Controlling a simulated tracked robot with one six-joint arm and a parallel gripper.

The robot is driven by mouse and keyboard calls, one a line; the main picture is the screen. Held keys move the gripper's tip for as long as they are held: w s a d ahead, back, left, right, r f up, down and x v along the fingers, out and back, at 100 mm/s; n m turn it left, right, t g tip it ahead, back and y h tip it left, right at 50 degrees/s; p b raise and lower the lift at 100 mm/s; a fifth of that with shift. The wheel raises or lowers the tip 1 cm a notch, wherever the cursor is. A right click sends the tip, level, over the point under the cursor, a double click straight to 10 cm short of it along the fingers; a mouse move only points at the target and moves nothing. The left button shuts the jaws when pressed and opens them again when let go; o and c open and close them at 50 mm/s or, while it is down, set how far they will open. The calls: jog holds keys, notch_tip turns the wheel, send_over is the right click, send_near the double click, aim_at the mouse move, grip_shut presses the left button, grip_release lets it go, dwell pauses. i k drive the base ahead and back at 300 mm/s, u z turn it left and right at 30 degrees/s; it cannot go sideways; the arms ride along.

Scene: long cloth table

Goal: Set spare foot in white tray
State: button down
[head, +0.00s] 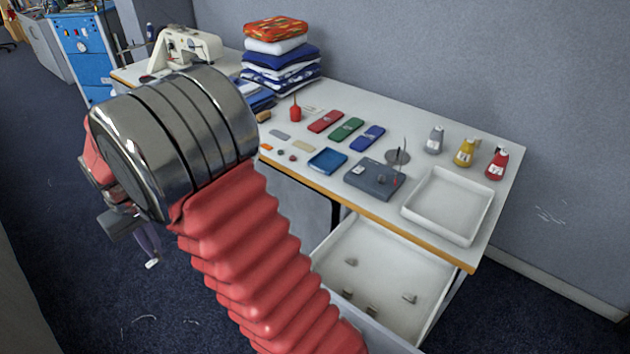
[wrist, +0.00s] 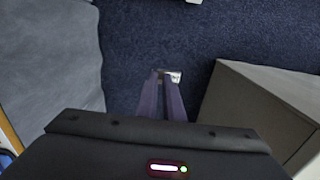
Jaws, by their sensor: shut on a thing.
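My gripper (head: 147,240) hangs low at the left of the head view, away from the table and above the dark blue carpet. In the wrist view its two dark fingers (wrist: 164,78) are closed on the spare foot (wrist: 174,76), a small silvery metal piece at the tips. The foot shows as a small pale bit in the head view (head: 152,263). The fingers hide part of it. The white tray (head: 447,234), square, shallow and apparently empty, stands on the table's right front part, far right of my gripper.
An open white drawer (head: 385,262) below the tray holds several small metal pieces. Beside the tray are a grey box (head: 372,182) and three bottle-like items, grey, yellow (head: 465,154) and red. A sewing machine (head: 185,48) and folded cloths (head: 281,65) stand at the back left.

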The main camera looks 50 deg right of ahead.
aim_at(466, 215)
jog(key=z, duration=1.05)
jog(key=i, duration=0.1)
jog(key=u, duration=2.2)
jog(key=k, duration=2.3)
jog(key=z, duration=0.05)
